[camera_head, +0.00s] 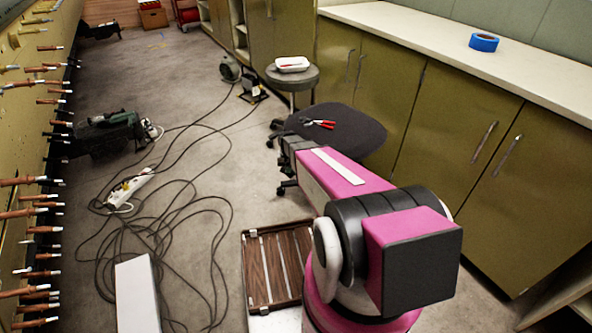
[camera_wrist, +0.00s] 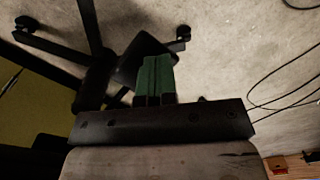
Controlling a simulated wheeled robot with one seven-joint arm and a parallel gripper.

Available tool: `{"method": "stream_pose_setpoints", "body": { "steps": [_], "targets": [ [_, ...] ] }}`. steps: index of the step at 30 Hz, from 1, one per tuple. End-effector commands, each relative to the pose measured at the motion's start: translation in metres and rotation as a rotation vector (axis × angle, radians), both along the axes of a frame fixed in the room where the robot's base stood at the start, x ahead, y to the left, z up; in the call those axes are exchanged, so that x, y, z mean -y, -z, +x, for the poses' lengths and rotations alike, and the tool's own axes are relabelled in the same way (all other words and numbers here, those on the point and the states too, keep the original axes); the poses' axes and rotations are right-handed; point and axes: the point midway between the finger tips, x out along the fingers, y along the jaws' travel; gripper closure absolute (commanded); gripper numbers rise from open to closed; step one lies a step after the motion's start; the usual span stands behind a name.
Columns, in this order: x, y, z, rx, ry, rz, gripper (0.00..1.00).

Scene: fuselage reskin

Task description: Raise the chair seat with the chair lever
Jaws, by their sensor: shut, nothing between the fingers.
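The chair's dark seat (camera_head: 355,137) is low, beside the green cabinets in the head view. Its lever cannot be made out in either view. In the wrist view the chair's black legs and column (camera_wrist: 93,55) fill the upper left, with casters on the grey floor. My gripper (camera_wrist: 157,60) shows there as two green fingers side by side, shut and empty. The fingertips overlap a dark chair part in the picture; I cannot tell whether they touch it. In the head view my arm reaches the near left side of the seat and the fingers cannot be made out.
Red-handled pliers (camera_head: 320,123) lie on the seat. A round stool (camera_head: 297,80) with a white tray (camera_head: 292,64) stands behind the chair. Loose black cables (camera_head: 165,225) and a power strip (camera_head: 130,187) cover the floor at left. Cabinets (camera_head: 440,125) border the right side.

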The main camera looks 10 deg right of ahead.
Motion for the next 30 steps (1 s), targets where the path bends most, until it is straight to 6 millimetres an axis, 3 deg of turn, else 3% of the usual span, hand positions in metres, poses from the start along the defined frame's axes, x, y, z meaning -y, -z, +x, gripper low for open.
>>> {"method": "stream_pose_setpoints", "body": {
  "steps": [30],
  "targets": [
    [0.000,-0.017,0.001,0.002,0.000,0.000,1.00]
  ]
}}
